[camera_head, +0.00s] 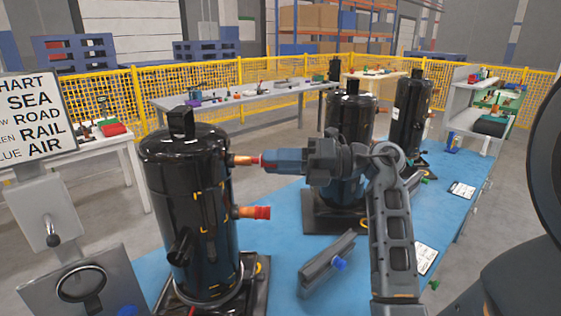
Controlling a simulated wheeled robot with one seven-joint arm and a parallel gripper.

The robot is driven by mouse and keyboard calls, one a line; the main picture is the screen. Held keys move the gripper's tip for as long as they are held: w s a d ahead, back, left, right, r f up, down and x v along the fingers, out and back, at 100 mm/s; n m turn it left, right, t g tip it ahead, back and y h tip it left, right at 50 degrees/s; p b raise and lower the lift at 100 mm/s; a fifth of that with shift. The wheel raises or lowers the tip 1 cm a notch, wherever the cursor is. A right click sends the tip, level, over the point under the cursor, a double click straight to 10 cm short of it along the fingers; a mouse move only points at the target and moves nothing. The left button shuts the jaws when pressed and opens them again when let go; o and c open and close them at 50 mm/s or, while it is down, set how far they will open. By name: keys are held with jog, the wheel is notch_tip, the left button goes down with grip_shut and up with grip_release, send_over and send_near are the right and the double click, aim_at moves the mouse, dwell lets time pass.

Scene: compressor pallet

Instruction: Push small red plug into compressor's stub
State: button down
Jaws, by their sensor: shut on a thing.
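The nearest black compressor (185,190) stands upright at the left. Its upper copper stub (238,160) points right, toward my gripper. My gripper (268,160) is level with this stub and shut on the small red plug (257,160), of which only a little shows at the fingertips. The plug is at or very close to the stub's end; I cannot tell whether it is touching or partly in. A larger red plug (262,212) sits on the lower copper stub (243,212) of the same compressor.
Two more black compressors (350,125) (411,112) stand behind on the blue mat (285,230). A sign (37,112) on a grey stand is at left. Yellow fencing (215,76) runs behind.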

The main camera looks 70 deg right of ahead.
jog(key=shift+x, duration=0.8)
dwell(0.4)
jog(key=c, duration=0.8)
grip_release()
jog(key=shift+c, duration=0.2)
jog(key=shift+s, duration=0.1)
jog(key=b+v, duration=0.1)
jog(key=v, duration=0.6)
jog(key=shift+s+d, duration=0.2)
jog(key=shift+s, duration=0.1)
